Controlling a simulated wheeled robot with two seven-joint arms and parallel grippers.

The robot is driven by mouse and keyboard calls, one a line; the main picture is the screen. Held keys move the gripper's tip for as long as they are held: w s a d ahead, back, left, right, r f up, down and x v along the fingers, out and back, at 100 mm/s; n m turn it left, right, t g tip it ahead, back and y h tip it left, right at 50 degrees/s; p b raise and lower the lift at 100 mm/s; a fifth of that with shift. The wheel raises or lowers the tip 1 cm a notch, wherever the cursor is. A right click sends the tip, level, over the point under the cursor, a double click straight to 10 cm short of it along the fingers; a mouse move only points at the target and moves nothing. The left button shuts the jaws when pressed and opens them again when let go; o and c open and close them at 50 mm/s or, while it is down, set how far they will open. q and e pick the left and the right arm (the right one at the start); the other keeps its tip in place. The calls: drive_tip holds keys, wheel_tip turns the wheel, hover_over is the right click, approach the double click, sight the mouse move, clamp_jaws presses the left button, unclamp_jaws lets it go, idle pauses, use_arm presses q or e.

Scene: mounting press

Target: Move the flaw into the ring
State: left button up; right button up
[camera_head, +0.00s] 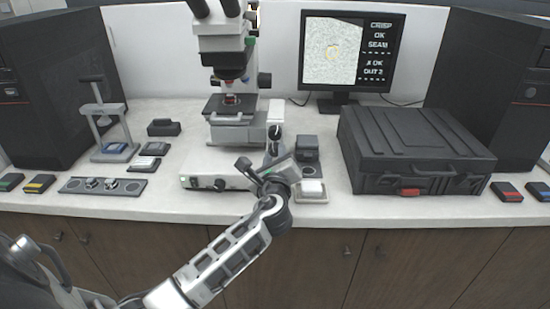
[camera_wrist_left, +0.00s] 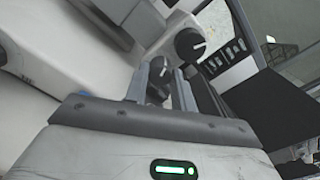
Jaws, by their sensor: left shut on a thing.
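The monitor (camera_head: 347,50) shows a grainy pale picture with a small yellow-orange ring (camera_head: 333,53) right of its middle; I cannot make out the flaw clearly. The microscope (camera_head: 225,45) stands left of it, with a small specimen on its dark stage (camera_head: 214,104). My left gripper (camera_head: 274,146) is at the microscope's right side. In the left wrist view its two fingers (camera_wrist_left: 160,88) are shut around a dark round knob (camera_wrist_left: 158,72) with a white mark. A second similar knob (camera_wrist_left: 188,44) sits just beyond. My right gripper is not in view.
A large black case (camera_head: 415,140) stands to the right. A white control box (camera_head: 215,181) lies in front of the microscope, and a small white-topped tray (camera_head: 312,190) is right of my wrist. A small hand press (camera_head: 105,120) stands at the left.

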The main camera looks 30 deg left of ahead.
use_arm(q)
drive_tip(key=shift+n+b, duration=0.45)
drive_tip(key=shift+n, duration=1.25)
drive_tip(key=o, duration=1)
drive_tip(key=b+v, duration=0.1)
drive_tip(key=v, duration=1.5)
drive_tip(key=shift+s+a+r+b, duration=0.1)
drive_tip(key=shift+b, duration=0.3)
